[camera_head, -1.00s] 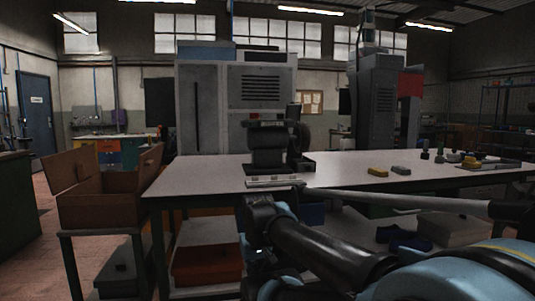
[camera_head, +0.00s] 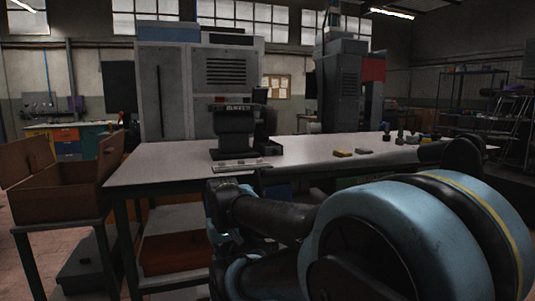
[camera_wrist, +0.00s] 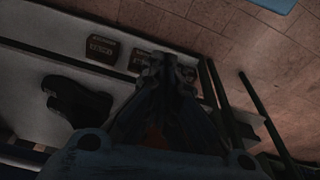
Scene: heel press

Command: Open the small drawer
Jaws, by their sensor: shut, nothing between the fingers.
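I cannot pick out the small drawer for sure in either view. A bank of coloured drawers (camera_head: 66,135) stands far back at the left. My gripper (camera_wrist: 168,66) is shut and empty in the wrist view, above a pale shelf (camera_wrist: 35,70) and the floor. It is apart from the press. In the head view my arm hides its fingers.
An open brown box (camera_head: 60,192) sits on a stand left of the bench. A red-brown bin (camera_head: 172,254) is on the lower shelf. Small yellow (camera_head: 343,153) and grey blocks lie on the bench. Dark shoes (camera_wrist: 75,100) and small brown boxes (camera_wrist: 103,49) show below my gripper.

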